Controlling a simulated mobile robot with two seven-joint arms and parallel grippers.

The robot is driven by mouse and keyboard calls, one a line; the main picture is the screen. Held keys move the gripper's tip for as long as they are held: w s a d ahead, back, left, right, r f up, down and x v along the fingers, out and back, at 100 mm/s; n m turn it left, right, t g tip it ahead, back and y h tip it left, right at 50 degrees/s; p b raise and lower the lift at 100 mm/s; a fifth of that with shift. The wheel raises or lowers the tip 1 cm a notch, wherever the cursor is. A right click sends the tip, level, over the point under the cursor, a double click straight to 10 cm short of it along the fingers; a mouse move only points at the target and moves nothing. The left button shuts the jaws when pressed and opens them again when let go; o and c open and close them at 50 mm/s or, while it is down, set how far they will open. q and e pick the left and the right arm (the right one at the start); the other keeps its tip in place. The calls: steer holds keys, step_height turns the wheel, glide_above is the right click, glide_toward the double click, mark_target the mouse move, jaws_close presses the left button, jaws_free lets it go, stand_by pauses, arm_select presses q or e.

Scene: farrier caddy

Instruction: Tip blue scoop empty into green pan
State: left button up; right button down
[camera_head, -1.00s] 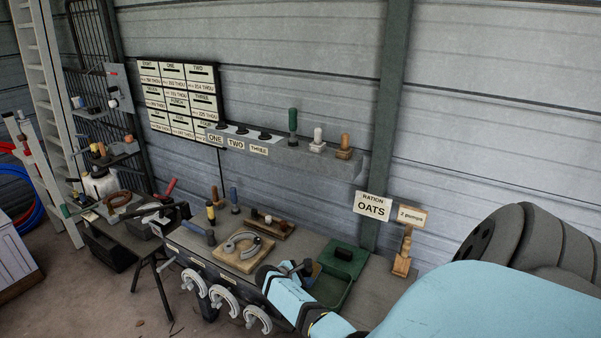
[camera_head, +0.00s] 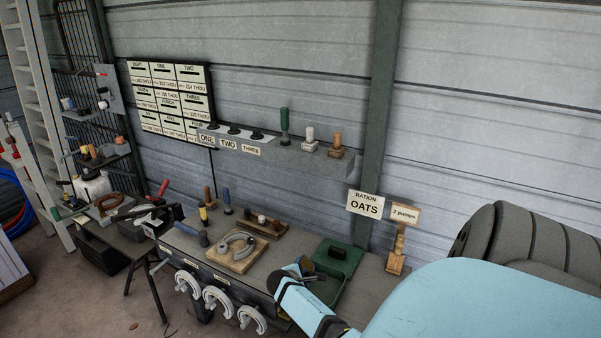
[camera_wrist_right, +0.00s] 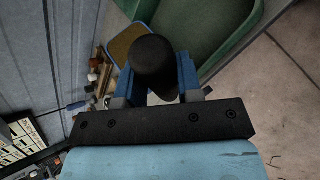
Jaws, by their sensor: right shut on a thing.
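In the right wrist view, my right gripper (camera_wrist_right: 155,97) is shut on the black handle of the blue scoop (camera_wrist_right: 153,62). Beyond the handle shows the scoop's tan-filled bowl, partly hidden by the handle. The green pan (camera_wrist_right: 205,28) lies behind and beside it in that view. In the head view, the green pan (camera_head: 343,252) stands on the right part of the bench. My right gripper (camera_head: 305,268) is at the pan's left side, over its near edge. The scoop's bowl is mostly hidden there. My left gripper is out of view.
A wooden board (camera_head: 233,254) with a horseshoe lies left of the pan. A wooden rack with knobs (camera_head: 262,224) stands behind it. Horseshoes hang on the bench front. An oats sign (camera_head: 365,204) and a "2 pumps" sign (camera_head: 404,215) stand at the back right.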

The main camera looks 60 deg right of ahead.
steer(key=shift+s+f+m+t, duration=0.25)
steer(key=shift+s+m+t, duration=0.15)
steer(key=shift+t, duration=0.2)
stand_by(0.7)
steer(key=shift+s+d+f+m+t, duration=0.1)
steer(key=shift+s+f+m+t, duration=0.25)
steer(key=shift+t, duration=0.15)
stand_by(0.6)
stand_by(0.4)
